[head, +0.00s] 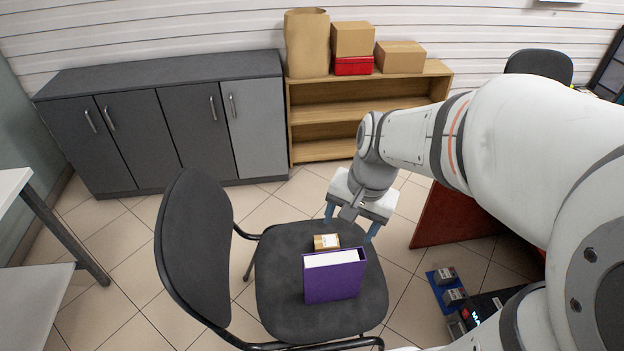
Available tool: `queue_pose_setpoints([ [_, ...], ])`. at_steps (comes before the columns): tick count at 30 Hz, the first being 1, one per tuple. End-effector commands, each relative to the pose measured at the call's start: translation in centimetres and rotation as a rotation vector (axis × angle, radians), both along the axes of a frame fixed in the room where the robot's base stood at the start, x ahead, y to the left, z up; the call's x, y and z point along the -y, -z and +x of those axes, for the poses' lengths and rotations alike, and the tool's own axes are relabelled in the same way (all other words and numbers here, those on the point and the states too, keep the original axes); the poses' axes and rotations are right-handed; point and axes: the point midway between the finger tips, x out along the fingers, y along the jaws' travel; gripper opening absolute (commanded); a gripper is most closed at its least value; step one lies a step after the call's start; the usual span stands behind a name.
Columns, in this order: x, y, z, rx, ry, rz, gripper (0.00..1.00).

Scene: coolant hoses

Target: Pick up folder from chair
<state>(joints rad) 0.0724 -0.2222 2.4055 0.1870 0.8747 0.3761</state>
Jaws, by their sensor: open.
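A purple folder (333,281) with white pages along its top stands upright on the dark seat of the chair (275,268). A small tan box (326,241) with a pale label sits on the seat just behind the folder. My gripper (350,227) points down over the back of the seat, above and behind the folder. Its two blue fingers are wide apart and nothing shows between them. It looks apart from the folder; its exact height above the seat is hard to tell.
The chair's backrest (197,245) rises left of the seat. A grey cabinet (170,125) and a wooden shelf (300,140) with boxes stand along the wall. A white table (14,185) is at left. A reddish-brown panel (455,215) is right of the chair. Tiled floor lies between.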

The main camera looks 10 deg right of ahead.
Motion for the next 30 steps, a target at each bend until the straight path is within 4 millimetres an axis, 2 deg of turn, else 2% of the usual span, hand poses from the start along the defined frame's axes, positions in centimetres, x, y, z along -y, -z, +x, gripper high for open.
queue_pose_setpoints([
  [1, 0.3, 4.9, 1.2, -0.049, 0.119, 0.042, 0.66],
  [3, 0.6, 8.5, 2.7, -0.107, 0.287, 0.099, 0.66],
  [6, 1.1, 13.3, 4.6, -0.187, 0.511, 0.168, 0.66],
  [9, 1.7, 17.2, 6.2, -0.256, 0.700, 0.220, 0.66],
  [12, 2.2, 20.0, 7.2, -0.308, 0.839, 0.255, 0.66],
  [18, 2.4, 22.4, 8.1, -0.356, 0.960, 0.285, 0.66],
  [30, 0.7, 26.1, 8.6, -0.358, 0.962, 0.284, 0.66],
])
